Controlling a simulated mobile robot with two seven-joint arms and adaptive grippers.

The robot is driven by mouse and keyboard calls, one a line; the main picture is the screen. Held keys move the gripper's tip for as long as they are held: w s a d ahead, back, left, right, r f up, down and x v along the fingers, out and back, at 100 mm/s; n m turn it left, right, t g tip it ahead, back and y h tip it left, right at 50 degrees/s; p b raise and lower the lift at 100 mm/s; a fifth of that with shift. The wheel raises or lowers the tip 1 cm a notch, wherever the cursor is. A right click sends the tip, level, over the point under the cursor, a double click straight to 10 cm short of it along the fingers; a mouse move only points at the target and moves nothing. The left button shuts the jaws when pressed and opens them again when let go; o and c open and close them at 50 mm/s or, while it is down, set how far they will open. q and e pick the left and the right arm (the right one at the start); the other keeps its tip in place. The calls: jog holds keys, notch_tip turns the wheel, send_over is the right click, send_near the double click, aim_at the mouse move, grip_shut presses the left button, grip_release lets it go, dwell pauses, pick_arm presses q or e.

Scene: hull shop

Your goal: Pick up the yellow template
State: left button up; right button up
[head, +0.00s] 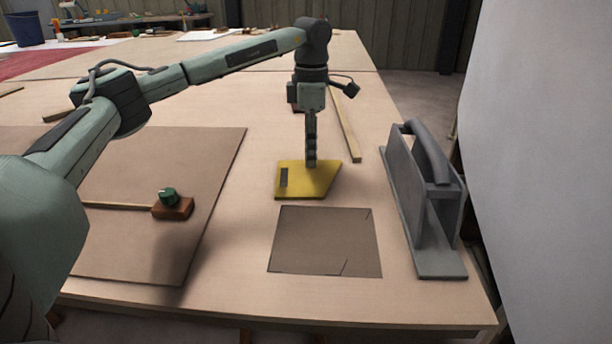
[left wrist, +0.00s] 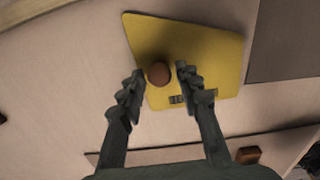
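The yellow template (head: 323,181) is a flat yellow plate on the wooden table, beyond the dark square sheet. In the left wrist view the template (left wrist: 205,45) shows a round brown knob (left wrist: 158,73) and a small dark label (left wrist: 192,98). My left gripper (head: 311,163) points down over the template. In the left wrist view its two fingers (left wrist: 161,76) are apart, one on each side of the knob. I cannot tell whether they touch it. In the head view the gripper hides the knob. My right gripper is not in view.
A dark square sheet (head: 325,242) lies nearer the front edge. A grey handled tool (head: 425,200) stands on the right. A brown board (head: 140,240) on the left carries a brown block with a green knob (head: 171,204). A wooden strip (head: 344,125) lies behind the template.

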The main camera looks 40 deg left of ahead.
pick_arm(q)
grip_shut()
jog(key=shift+r, duration=0.15)
